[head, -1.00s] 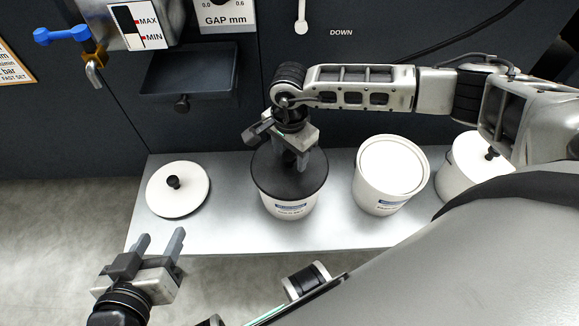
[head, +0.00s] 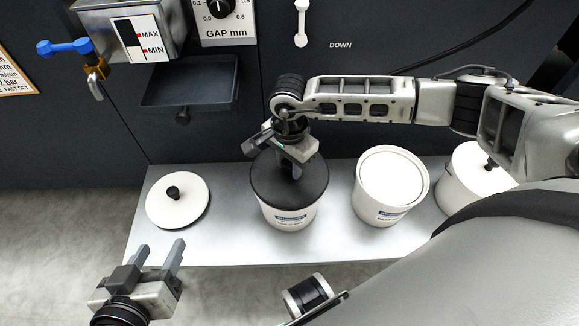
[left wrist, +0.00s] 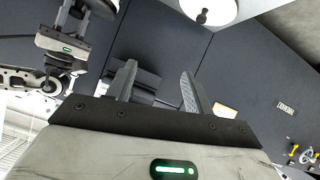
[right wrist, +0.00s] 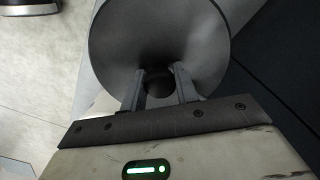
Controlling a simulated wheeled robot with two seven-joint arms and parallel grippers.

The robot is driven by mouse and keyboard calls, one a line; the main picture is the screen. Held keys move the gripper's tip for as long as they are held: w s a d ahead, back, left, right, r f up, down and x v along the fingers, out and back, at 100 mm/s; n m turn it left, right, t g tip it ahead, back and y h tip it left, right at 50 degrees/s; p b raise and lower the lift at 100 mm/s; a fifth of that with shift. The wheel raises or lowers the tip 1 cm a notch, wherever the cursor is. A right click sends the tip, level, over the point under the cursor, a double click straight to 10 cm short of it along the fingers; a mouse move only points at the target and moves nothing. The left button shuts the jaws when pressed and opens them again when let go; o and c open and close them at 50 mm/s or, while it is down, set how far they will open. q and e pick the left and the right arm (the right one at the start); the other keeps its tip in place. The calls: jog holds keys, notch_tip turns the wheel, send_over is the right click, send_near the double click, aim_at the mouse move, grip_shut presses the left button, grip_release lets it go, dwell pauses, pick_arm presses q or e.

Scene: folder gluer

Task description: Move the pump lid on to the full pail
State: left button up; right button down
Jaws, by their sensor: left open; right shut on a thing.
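The dark grey lid (head: 288,185) sits over the mouth of a white labelled pail (head: 289,217) in the middle of the bench. I cannot tell whether it touches the rim all round. My right gripper (head: 295,170) comes from above and is shut on the lid's dark knob (right wrist: 158,82); the lid (right wrist: 160,35) fills the top of the right wrist view. A second white pail (head: 385,212) stands to the right, its top a flat white surface inside a rim. My left gripper (head: 160,262) is open and empty in front of the bench's left end.
A white lid (head: 178,208) with a black knob lies on the bench (head: 225,245) at the left. Another white pail (head: 465,190), topped by a white lid with a black knob, stands far right, partly behind my right arm. A dark tray (head: 190,85) projects from the machine panel behind.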

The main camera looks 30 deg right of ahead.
notch_tip(320, 180, up, 9)
jog(key=shift+f+p, duration=0.1)
jog(key=shift+p, duration=0.9)
jog(key=shift+r+p, duration=0.45)
jog(key=shift+r, duration=0.35)
pick_arm(q)
jog(key=shift+s+a+r+g+y+p, duration=0.15)
jog(key=shift+r+g+p, duration=0.15)
jog(key=shift+r+p, duration=0.25)
jog(key=shift+w+a+r+g+y+p, duration=0.15)
jog(key=shift+r+g+p, duration=0.15)
jog(key=shift+r+p, duration=0.25)
pick_arm(e)
notch_tip(320, 180, up, 3)
jog(key=shift+r, duration=0.2)
pick_arm(q)
jog(key=shift+s, duration=0.15)
